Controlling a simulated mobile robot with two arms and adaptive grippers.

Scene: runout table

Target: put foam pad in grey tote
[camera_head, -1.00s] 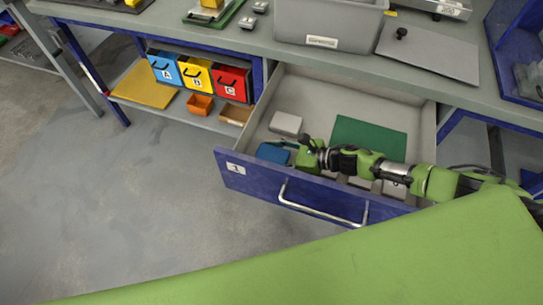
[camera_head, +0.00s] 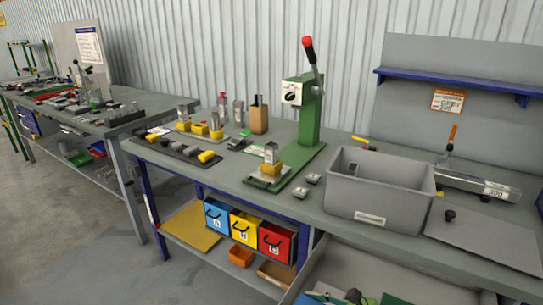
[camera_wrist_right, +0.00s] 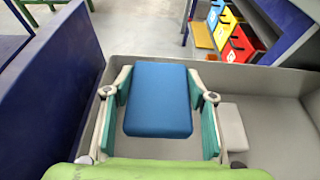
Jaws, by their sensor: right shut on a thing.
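A blue block-shaped pad (camera_wrist_right: 158,105), which I take to be the foam pad, sits between the teal finger pads of my right gripper (camera_wrist_right: 159,86) in the right wrist view. The gripper is shut on its two sides, over the open drawer. In the head view only a little of this gripper shows at the bottom edge. The grey tote (camera_head: 400,205) stands on the workbench above the drawer, with a white label on its front. Part of its floor is hidden by the front wall. My left gripper is in neither view.
A light grey block (camera_wrist_right: 233,127) lies in the drawer (camera_wrist_right: 275,95), right of the gripper. A blue drawer front (camera_wrist_right: 55,85) rises at left. On the bench, a green press (camera_head: 308,110) stands left of the tote and a grey plate (camera_head: 485,237) lies right.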

